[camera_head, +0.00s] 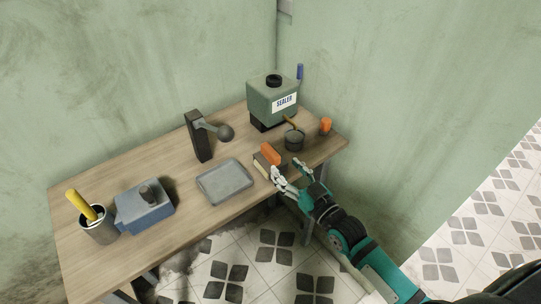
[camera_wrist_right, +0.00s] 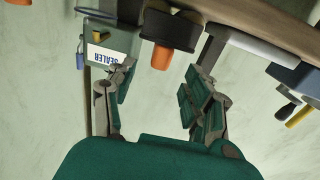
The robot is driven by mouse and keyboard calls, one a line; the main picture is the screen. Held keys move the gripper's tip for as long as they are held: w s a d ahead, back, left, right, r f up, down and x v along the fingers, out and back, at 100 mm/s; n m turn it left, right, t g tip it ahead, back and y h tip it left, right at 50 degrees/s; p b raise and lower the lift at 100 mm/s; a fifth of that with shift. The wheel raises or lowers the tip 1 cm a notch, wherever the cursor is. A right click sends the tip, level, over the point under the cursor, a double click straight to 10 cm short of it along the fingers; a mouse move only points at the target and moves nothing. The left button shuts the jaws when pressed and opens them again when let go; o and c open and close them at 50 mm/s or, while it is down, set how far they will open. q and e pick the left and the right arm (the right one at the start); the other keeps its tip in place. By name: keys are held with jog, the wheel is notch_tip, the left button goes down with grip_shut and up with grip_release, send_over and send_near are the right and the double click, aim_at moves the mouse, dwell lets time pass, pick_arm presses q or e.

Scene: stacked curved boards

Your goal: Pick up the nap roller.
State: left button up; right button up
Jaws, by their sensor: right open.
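I cannot tell for certain which object is the nap roller. A yellow-handled tool (camera_head: 80,203) leans in a grey cup (camera_head: 99,231) at the table's left end; its lower part is hidden. A dark block with an orange handle (camera_head: 270,153) sits near the front edge, and its handle also shows in the upside-down wrist view (camera_wrist_right: 160,55). My right gripper (camera_head: 293,174) is open and empty beside this block, at the table's front edge. In the wrist view its fingers (camera_wrist_right: 157,100) are spread apart with nothing between them. My left gripper is not in view.
The wooden table (camera_head: 120,180) also holds a blue box (camera_head: 145,208), a grey tray (camera_head: 226,182), a dark stand with a rounded arm (camera_head: 200,137), a sealer container (camera_head: 272,98), a small dark pot (camera_head: 294,141) and an orange piece (camera_head: 325,125). Walls stand behind and right.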

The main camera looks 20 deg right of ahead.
aim_at(270, 149)
jog(key=x, duration=0.8)
jog(key=shift+w+a, duration=0.15)
jog(key=shift+w, duration=0.05)
grip_shut()
